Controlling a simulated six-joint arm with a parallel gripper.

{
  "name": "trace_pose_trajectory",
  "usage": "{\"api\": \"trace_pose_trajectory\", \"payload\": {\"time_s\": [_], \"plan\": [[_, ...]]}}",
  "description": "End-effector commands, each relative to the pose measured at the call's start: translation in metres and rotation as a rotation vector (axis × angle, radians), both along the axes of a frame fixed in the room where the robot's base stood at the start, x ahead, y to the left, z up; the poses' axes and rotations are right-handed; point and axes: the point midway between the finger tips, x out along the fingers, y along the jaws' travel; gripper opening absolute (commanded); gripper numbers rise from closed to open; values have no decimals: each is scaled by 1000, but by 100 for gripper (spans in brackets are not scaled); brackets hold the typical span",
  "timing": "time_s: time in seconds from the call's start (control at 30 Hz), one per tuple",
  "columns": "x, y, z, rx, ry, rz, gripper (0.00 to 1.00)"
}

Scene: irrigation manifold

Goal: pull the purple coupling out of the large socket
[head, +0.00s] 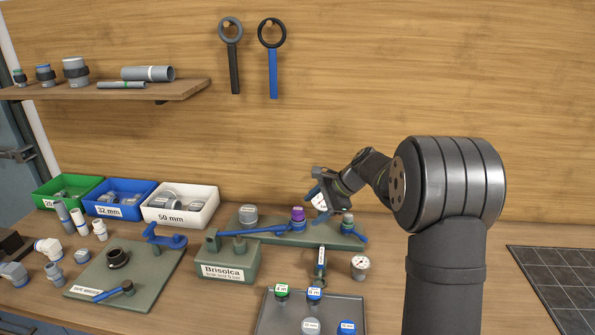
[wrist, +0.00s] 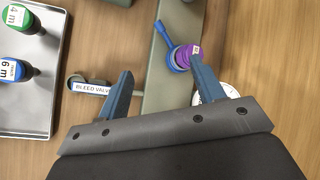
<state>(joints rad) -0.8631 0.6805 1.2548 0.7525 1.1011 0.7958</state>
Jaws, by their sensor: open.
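The purple coupling (head: 298,213) stands upright on the long green base (head: 335,236), with a blue collar (head: 298,225) around its foot. The socket itself is hidden under the coupling and collar. In the wrist view the purple coupling (wrist: 186,54) shows beside the right fingertip, which covers part of it. My gripper (head: 318,201) is open and empty, just right of the coupling in the head view. In the wrist view both blue fingers of my gripper (wrist: 160,68) are spread apart. Whether a finger touches the coupling I cannot tell.
In front are a bleed valve (head: 320,262), a gauge (head: 359,267) and a tray (head: 352,312) of capped bottles. Bins (head: 180,206) stand behind left.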

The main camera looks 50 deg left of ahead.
Motion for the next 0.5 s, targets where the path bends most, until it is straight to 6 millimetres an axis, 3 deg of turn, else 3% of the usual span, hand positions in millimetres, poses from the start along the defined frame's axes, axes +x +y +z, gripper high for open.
{"api": "trace_pose_trajectory", "payload": {"time_s": [0.03, 0.2, 0.5], "plan": [[1, 14, 5, 11, -70, 121, 62], [4, 47, 24, 32, -306, 549, 62], [11, 85, 61, 2, -637, 1241, 62]]}}
